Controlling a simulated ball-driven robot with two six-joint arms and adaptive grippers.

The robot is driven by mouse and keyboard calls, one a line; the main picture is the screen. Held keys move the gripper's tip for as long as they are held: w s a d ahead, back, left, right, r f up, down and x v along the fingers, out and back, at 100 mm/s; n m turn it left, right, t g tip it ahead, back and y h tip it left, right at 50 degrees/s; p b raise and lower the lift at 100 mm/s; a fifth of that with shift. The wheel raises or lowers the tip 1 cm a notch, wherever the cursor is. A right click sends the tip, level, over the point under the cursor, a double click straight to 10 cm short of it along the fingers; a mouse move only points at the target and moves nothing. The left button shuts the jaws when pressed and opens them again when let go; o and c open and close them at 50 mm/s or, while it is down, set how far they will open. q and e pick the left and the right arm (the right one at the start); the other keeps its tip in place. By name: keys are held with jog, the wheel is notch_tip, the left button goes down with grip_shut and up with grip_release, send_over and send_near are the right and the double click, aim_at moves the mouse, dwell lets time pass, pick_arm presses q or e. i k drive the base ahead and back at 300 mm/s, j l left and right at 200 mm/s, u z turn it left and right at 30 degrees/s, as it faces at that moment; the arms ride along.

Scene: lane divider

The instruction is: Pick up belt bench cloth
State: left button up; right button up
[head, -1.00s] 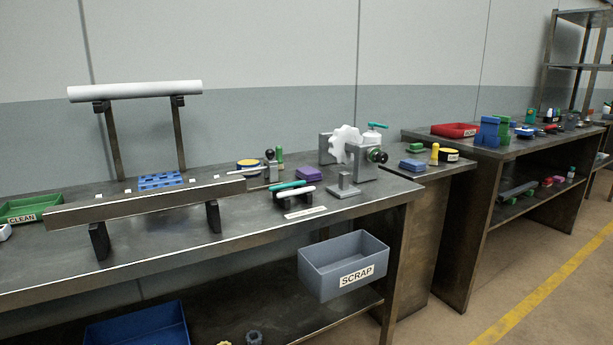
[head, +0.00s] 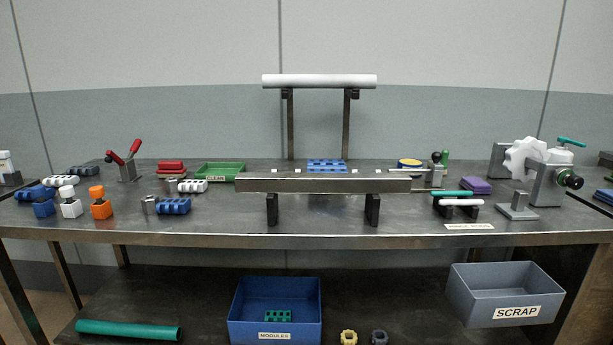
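No item in the head view is clearly marked as the belt bench cloth. A purple folded-looking block (head: 476,186) lies on the bench at the right, left of the white-wheeled device. A red stacked block (head: 171,166) lies at the back left beside the green tray. Either may be a folded cloth; I cannot tell which. Neither gripper is in view.
The metal bench (head: 300,240) spans the view, with a raised bar (head: 320,185) across its middle. A white roll (head: 320,81) sits on a stand behind.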

aim_at(477, 185)
jog(key=i+l+z, duration=0.1)
jog(key=i+l, duration=0.45)
jog(key=i, duration=0.25)
jog(key=l+z, duration=0.05)
